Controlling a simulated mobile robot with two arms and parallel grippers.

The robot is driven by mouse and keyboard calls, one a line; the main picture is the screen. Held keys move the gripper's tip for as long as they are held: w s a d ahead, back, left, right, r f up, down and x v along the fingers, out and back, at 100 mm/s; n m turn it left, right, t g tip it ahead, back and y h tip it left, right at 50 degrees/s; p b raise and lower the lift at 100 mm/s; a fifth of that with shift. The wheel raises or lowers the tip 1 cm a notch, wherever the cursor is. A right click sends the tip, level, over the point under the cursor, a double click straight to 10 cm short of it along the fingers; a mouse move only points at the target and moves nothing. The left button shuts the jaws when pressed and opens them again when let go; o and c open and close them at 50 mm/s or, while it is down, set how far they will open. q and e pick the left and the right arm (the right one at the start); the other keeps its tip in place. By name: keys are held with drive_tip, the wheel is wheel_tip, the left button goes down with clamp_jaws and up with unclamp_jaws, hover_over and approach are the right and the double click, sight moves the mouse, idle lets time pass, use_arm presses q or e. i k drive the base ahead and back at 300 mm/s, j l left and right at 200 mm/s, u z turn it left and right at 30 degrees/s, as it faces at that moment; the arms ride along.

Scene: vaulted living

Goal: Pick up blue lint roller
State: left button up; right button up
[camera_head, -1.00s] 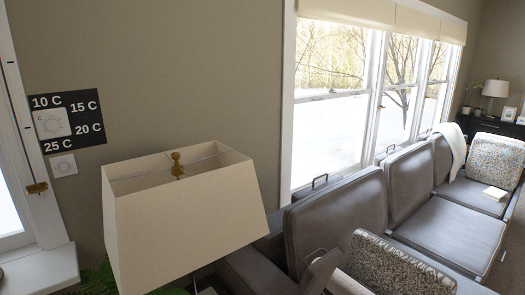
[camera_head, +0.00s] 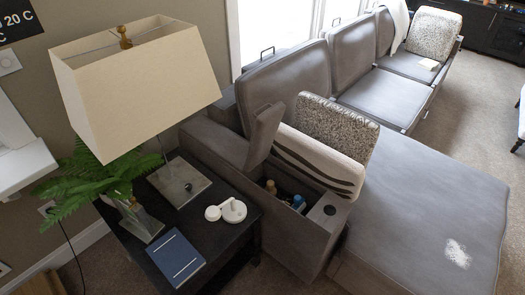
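A small blue object (camera_head: 298,203) stands inside the open storage compartment of the sofa's armrest (camera_head: 297,237). It may be the blue lint roller, but it is too small and partly hidden to tell. A tan-topped item (camera_head: 270,187) is beside it in the same compartment. The compartment's lid (camera_head: 264,133) is raised. Neither of my grippers is in view.
A dark side table (camera_head: 215,243) stands left of the armrest. It holds a lamp (camera_head: 140,85), a blue book (camera_head: 174,261), a white round device (camera_head: 228,211) and a fern (camera_head: 90,180). Cushions (camera_head: 337,135) lean behind the compartment.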

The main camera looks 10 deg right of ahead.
sight(300, 205)
drive_tip(key=k+z, duration=0.2)
drive_tip(key=z, duration=1.25)
drive_tip(key=j, duration=0.45)
drive_tip(key=k+j, duration=0.15)
drive_tip(key=j, duration=0.3)
drive_tip(key=j+z, duration=0.1)
drive_tip(key=j, duration=0.35)
drive_tip(key=k+j, duration=0.15)
drive_tip(key=j, duration=0.25)
drive_tip(key=k+j+z, duration=0.1)
drive_tip(key=j, duration=0.35)
drive_tip(key=k+j, duration=0.1)
drive_tip(key=j, duration=0.35)
drive_tip(key=k+j, duration=0.1)
drive_tip(key=j, duration=0.35)
drive_tip(key=k+j+z, duration=0.1)
drive_tip(key=j, duration=0.3)
drive_tip(key=k+l, duration=0.1)
drive_tip(key=l, duration=0.3)
drive_tip(key=l+u, duration=0.15)
drive_tip(key=l, duration=0.2)
drive_tip(key=k+l, duration=0.15)
drive_tip(key=l, duration=0.25)
drive_tip(key=i+l+u, duration=0.1)
drive_tip(key=i+l, duration=0.2)
drive_tip(key=i+l+u, duration=0.15)
drive_tip(key=l, duration=0.35)
drive_tip(key=i+l+u, duration=0.1)
drive_tip(key=i+l, duration=0.25)
drive_tip(key=l, duration=0.1)
